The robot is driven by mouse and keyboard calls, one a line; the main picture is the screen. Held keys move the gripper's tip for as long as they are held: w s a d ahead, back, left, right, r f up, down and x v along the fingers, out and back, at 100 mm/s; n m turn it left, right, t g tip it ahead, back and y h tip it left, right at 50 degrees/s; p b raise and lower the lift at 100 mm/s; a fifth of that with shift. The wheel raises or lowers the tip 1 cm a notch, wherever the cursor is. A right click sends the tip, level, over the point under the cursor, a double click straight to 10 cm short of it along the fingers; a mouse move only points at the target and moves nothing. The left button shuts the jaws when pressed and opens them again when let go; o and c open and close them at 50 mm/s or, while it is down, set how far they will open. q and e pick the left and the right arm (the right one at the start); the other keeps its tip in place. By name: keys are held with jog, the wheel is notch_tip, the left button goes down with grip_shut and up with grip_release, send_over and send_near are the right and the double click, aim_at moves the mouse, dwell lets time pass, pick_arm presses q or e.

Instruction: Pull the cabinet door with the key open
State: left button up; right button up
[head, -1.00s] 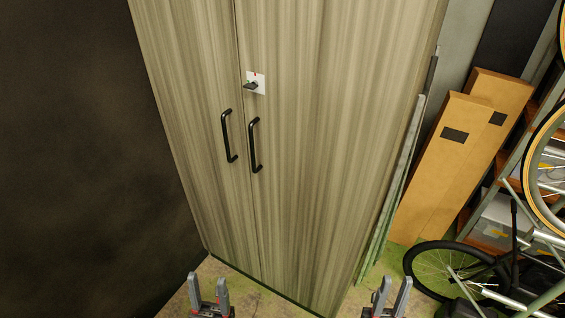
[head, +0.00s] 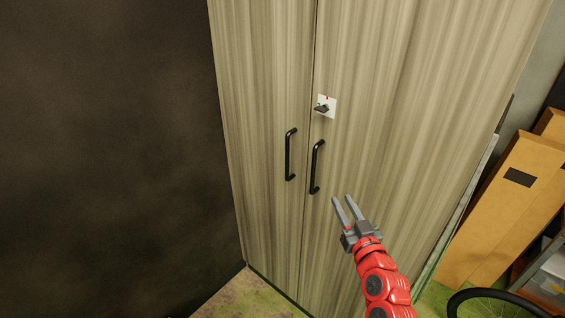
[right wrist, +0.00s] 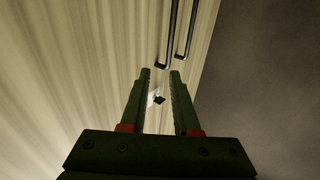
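The tall wood-grain cabinet (head: 400,110) has two closed doors. The right door carries a white lock plate with a dark key (head: 322,108) and a black bar handle (head: 317,167). The left door has a matching handle (head: 290,155). My right gripper (head: 343,198) is open and empty, in front of the right door, lower and to the right of its handle. In the right wrist view the fingers (right wrist: 160,72) are spread, with the key and plate (right wrist: 157,98) seen between them and the door's handle (right wrist: 171,35) beyond the tips. My left gripper is out of view.
A dark wall (head: 110,150) stands left of the cabinet. Cardboard boxes (head: 500,210) lean at the right, with a bicycle wheel (head: 500,303) at the lower right. Bare floor (head: 250,298) shows in front of the cabinet.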

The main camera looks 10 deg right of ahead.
jog(key=a, duration=0.1)
jog(key=y+p, duration=0.1)
jog(key=p, duration=0.2)
send_near(314, 165)
jog(key=shift+n, duration=0.4)
jog(key=w, duration=0.9)
jog(key=shift+w+a+r, duration=0.2)
jog(key=shift+a, duration=0.15)
jog(key=shift+w+f+p, duration=0.1)
jog(key=shift+w+p, duration=0.25)
jog(key=shift+w, duration=0.35)
grip_shut()
